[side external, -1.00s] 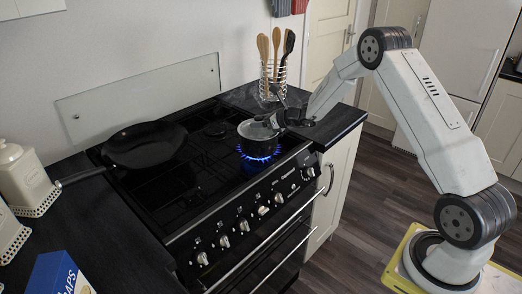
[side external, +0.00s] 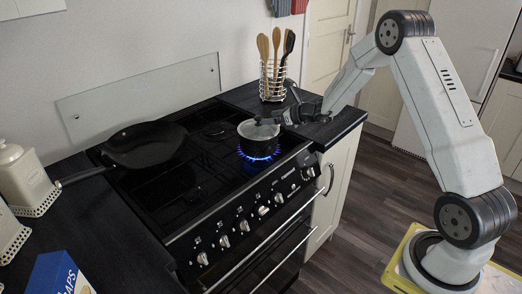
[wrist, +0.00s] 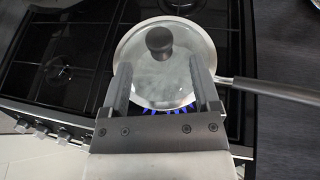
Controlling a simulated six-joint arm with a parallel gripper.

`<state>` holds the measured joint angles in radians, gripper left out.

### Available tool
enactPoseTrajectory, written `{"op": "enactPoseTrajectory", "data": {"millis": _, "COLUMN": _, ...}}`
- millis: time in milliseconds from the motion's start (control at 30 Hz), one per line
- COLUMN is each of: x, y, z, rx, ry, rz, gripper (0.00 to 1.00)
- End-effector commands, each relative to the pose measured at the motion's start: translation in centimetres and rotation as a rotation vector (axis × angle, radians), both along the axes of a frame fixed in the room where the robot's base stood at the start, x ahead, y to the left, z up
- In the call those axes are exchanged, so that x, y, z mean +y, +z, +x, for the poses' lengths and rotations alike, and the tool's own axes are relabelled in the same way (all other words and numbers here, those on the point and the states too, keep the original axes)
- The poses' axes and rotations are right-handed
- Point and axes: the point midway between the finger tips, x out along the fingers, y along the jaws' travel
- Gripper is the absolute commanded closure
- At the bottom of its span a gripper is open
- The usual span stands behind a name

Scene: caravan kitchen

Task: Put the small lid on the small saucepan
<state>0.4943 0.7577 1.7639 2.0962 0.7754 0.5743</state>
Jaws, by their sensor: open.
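The small saucepan (side external: 257,142) stands on a lit burner with blue flames at the right end of the hob. In the wrist view the small lid (wrist: 181,74) lies over the saucepan's mouth, with its dark round knob (wrist: 159,41) toward the far side. The pan's rim (wrist: 212,60) shows around the lid; whether the lid sits fully flat I cannot tell. The saucepan's handle (wrist: 278,91) points right in the wrist view. My gripper (wrist: 163,80) is open, its two fingers spread above the near part of the lid, with the knob beyond the fingertips and free of them.
A black frying pan (side external: 145,144) rests at the hob's left. A wire holder with wooden utensils (side external: 272,78) stands on the counter behind my gripper. Cream canisters (side external: 22,172) and a blue box (side external: 58,274) are at the left. The middle of the hob is clear.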

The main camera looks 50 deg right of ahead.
Motion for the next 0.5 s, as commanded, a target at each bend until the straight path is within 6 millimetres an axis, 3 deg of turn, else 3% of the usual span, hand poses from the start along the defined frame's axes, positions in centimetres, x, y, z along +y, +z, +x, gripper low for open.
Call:
{"op": "enactPoseTrajectory", "data": {"millis": 300, "x": -1.0, "y": 1.8, "z": -4.3, "rx": -0.001, "ry": -0.002, "rz": -0.001, "gripper": 0.21}}
{"op": "enactPoseTrajectory", "data": {"millis": 500, "x": -1.4, "y": 2.6, "z": -6.0, "rx": -0.001, "ry": -0.001, "rz": -0.001, "gripper": 0.21}}
